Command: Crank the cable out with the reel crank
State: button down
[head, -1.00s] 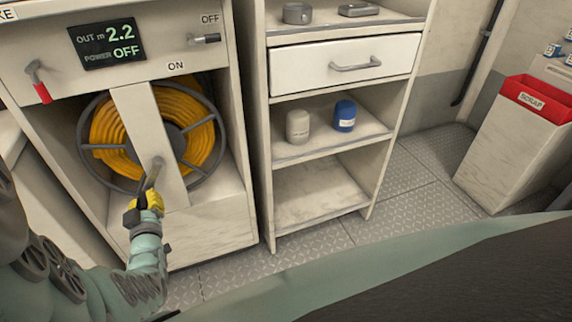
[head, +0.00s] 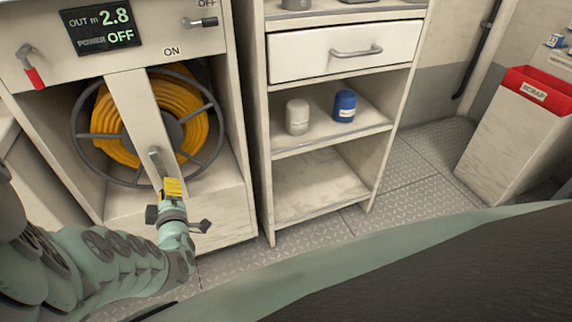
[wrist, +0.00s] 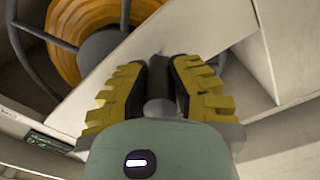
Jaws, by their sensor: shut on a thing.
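The cable reel with its coiled orange cable (head: 128,110) sits in the left cabinet, behind a white upright bar (head: 137,100). The metal reel crank (head: 155,157) is in front of the bar's lower part. My gripper (head: 172,186), with yellow ridged fingers, is at the crank's lower end and is shut on its grip, which the fingers mostly hide. In the wrist view, a grey rounded piece (wrist: 160,92) shows between the two fingers, with the orange cable (wrist: 85,35) behind. The display (head: 102,26) reads OUT m 2.8 and POWER OFF.
A red-handled lever (head: 34,76) is at the cabinet's upper left, and a switch (head: 201,22) between ON and OFF labels is at upper right. Shelves to the right hold a white jar (head: 297,117) and a blue jar (head: 344,106). A red-rimmed SCRAP bin (head: 538,90) stands far right.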

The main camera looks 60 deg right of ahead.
jog(key=shift+s+d+r+n, duration=0.15)
jog(key=shift+s+d+n, duration=0.2)
jog(key=shift+d+n, duration=0.35)
jog(key=shift+a, duration=0.1)
jog(key=c, duration=0.8)
grip_release()
jog(key=shift+o, duration=0.2)
jog(key=shift+s, duration=0.1)
jog(key=v, duration=0.7)
jog(key=shift+a, duration=0.15)
jog(key=shift+s, duration=0.1)
